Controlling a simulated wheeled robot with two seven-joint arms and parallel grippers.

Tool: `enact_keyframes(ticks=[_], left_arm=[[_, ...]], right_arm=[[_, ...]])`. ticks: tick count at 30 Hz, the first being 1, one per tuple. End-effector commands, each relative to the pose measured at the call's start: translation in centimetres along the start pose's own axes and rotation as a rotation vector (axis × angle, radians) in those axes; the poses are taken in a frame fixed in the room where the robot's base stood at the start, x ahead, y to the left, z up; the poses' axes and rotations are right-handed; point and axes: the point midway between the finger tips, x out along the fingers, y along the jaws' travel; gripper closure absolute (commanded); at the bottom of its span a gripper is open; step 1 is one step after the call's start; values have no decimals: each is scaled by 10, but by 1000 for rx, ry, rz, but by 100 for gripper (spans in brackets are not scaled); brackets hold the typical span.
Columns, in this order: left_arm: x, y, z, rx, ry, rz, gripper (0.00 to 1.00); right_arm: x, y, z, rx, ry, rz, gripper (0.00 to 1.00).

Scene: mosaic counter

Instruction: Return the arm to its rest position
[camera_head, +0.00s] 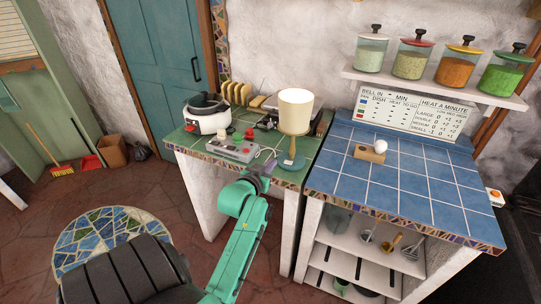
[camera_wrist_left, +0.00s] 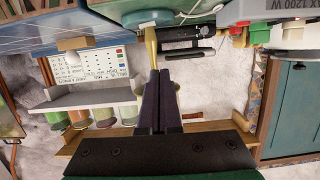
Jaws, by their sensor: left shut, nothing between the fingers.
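My left arm (camera_head: 240,250) is teal and reaches up from the bottom middle of the head view. Its gripper (camera_head: 264,167) is at the front edge of the green-tiled counter (camera_head: 190,140), in front of the grey control box (camera_head: 232,149) and left of the lamp's base (camera_head: 291,162). In the left wrist view the two dark fingers (camera_wrist_left: 160,78) lie together with nothing between them. The head view does not show clearly whether the gripper touches the counter. My right gripper is in neither view.
A lamp (camera_head: 296,110), a white cooker (camera_head: 207,115) and a toast rack (camera_head: 238,92) stand on the green counter. The blue-tiled counter (camera_head: 420,185) at right bears a wooden block (camera_head: 369,154) with an egg-like white thing. A mosaic round table (camera_head: 75,240) stands at lower left.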

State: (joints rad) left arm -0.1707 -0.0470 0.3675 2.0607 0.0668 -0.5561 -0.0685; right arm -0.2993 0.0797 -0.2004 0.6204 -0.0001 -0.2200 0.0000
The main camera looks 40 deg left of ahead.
Motion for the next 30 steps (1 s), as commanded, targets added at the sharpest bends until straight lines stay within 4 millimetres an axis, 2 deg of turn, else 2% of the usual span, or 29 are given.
enact_keyframes(ticks=[13,15,17,20,21,23,24,26,27,29,30], left_arm=[[1,0,0,0,0,0,100],[3,3,8,1,-15,6,100],[8,10,27,6,-51,21,100],[18,33,91,25,-168,68,100],[20,44,126,37,-232,92,100],[16,62,182,60,-330,130,100],[10,72,218,78,-393,154,100],[-5,84,272,110,-490,188,100],[-19,90,307,132,-556,210,100],[-45,96,359,168,-652,243,100],[-65,97,391,193,-716,262,100]], right_arm=[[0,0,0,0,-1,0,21],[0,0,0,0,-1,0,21],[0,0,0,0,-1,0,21],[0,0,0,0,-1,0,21],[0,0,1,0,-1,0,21],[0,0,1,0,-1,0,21],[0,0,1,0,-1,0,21],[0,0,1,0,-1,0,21],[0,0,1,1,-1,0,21],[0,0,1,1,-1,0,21],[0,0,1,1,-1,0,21]])
